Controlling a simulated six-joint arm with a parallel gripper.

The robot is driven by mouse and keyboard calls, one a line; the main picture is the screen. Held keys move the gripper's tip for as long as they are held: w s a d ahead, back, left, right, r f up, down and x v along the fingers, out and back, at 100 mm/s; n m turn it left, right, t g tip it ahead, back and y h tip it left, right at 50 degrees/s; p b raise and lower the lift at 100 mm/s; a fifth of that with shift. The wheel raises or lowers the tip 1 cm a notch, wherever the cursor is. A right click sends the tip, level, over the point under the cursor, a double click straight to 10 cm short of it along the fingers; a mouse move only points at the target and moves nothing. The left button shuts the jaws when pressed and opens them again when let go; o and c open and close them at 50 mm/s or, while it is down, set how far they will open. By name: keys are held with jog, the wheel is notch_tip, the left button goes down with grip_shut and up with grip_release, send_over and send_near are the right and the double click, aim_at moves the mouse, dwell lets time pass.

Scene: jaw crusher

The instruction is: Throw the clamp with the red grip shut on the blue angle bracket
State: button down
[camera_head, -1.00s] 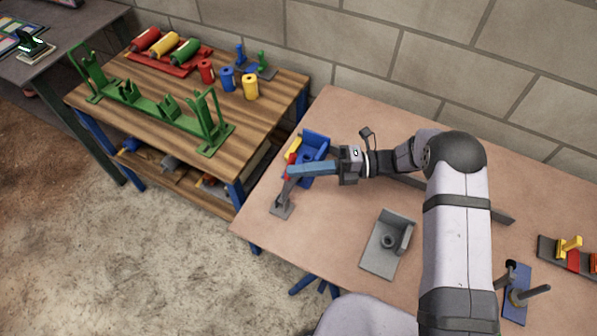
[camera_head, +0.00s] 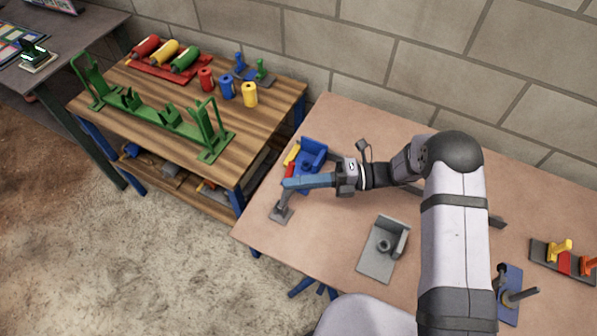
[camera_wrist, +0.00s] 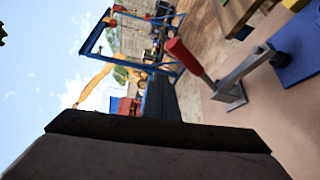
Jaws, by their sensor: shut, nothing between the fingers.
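The blue angle bracket (camera_head: 313,154) stands at the left end of the pinkish table; a blue part also shows at the right of the wrist view (camera_wrist: 301,48). The clamp (camera_wrist: 232,92) has a grey foot, a grey arm reaching toward the blue part, and a lever with a red grip (camera_wrist: 186,57) tilted up and away from it. In the head view, the clamp's grey foot (camera_head: 281,213) is in front of the bracket, and my fingers hide part of the clamp. My gripper (camera_head: 286,183) is shut and empty, above the clamp. Whether it touches is unclear.
A grey angle bracket (camera_head: 384,250) lies to the right on the table. A yellow piece (camera_head: 291,155) sits beside the blue bracket. A blue-based fixture (camera_head: 512,292) and coloured clamps (camera_head: 562,256) are further right. A wooden bench (camera_head: 240,135) stands at left across a gap.

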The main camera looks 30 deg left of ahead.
jog(key=w+d+f+b, duration=0.2)
jog(key=w+d+b, duration=0.1)
jog(key=d, duration=0.6)
jog(key=shift+w+b, duration=0.2)
jog(key=shift+b, duration=0.4)
jog(key=s+d+r+n+t+h, duration=0.1)
jog(key=s+d+n+t+h, duration=0.2)
jog(key=d+n, duration=0.6)
jog(key=s+d+r+n+t+h, duration=0.1)
jog(key=s+d+n+t+h, duration=0.1)
jog(key=d+n+h, duration=0.5)
jog(key=s+d+r+n+t+h+p, duration=0.1)
jog(key=s+d+r+n+t+h, duration=0.1)
jog(key=d+n, duration=0.9)
jog(key=shift+s+n+t+h, duration=0.75)
jog(key=shift+s+h, duration=0.65)
jog(key=shift+s, duration=0.2)
